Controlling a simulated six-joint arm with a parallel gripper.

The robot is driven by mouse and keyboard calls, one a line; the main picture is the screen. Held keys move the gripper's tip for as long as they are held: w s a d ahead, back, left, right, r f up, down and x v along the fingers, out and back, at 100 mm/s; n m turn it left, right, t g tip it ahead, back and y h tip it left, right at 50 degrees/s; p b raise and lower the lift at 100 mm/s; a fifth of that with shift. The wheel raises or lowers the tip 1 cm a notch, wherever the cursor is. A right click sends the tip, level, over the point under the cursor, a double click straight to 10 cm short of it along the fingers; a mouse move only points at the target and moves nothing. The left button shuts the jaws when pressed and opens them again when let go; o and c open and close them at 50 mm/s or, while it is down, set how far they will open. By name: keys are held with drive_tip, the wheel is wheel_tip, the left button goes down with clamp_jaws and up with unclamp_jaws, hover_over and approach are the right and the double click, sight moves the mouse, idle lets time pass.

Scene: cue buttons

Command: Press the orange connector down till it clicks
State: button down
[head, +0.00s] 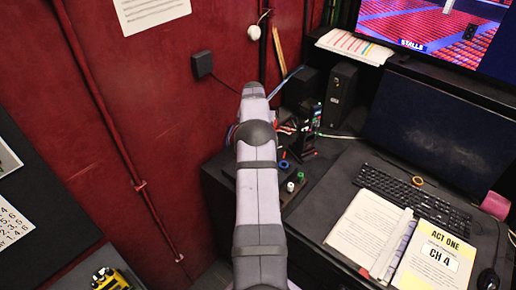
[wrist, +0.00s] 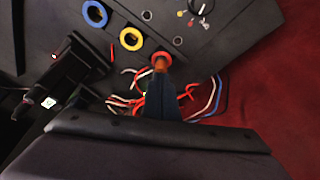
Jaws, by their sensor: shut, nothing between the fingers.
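The orange connector (wrist: 162,59) shows in the wrist view, on the edge of a dark panel (wrist: 205,50). It looks like a small orange-red plug with a round top. My gripper (wrist: 161,75) has its dark, narrow fingers shut together, with their tips right at the connector's near side. The tips overlap its lower part in the picture, and I cannot tell whether they touch it. Whether the connector is fully seated cannot be seen. In the head view my arm hides the connector and the gripper.
A blue ring (wrist: 95,13) and a yellow ring (wrist: 131,38) sit on the panel left of the connector. Loose red, white and blue wires lie around the fingers. A dark device (wrist: 62,70) stands at left. The red wall (wrist: 270,60) is at right.

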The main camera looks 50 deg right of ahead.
drive_tip(key=shift+f, duration=0.35)
drive_tip(key=shift+r, duration=0.15)
wheel_tip(320, 180, up, 7)
drive_tip(key=p, duration=0.4)
idle(0.6)
idle(0.3)
drive_tip(key=w+a+r+n+y+b, duration=0.2)
drive_tip(key=a+n+b, duration=0.3)
drive_tip(key=a, duration=2.2)
drive_tip(key=s+a+f+n+g+b, duration=0.1)
drive_tip(key=s+a+f+n, duration=0.1)
drive_tip(key=s+a, duration=0.9)
drive_tip(key=s+a+f+n+y+b, duration=0.1)
drive_tip(key=s+a+f+n, duration=0.2)
drive_tip(key=s+a, duration=0.8)
drive_tip(key=shift+s+a+n+g, duration=0.25)
drive_tip(key=shift+s+n+g, duration=0.2)
drive_tip(key=shift+n, duration=0.55)
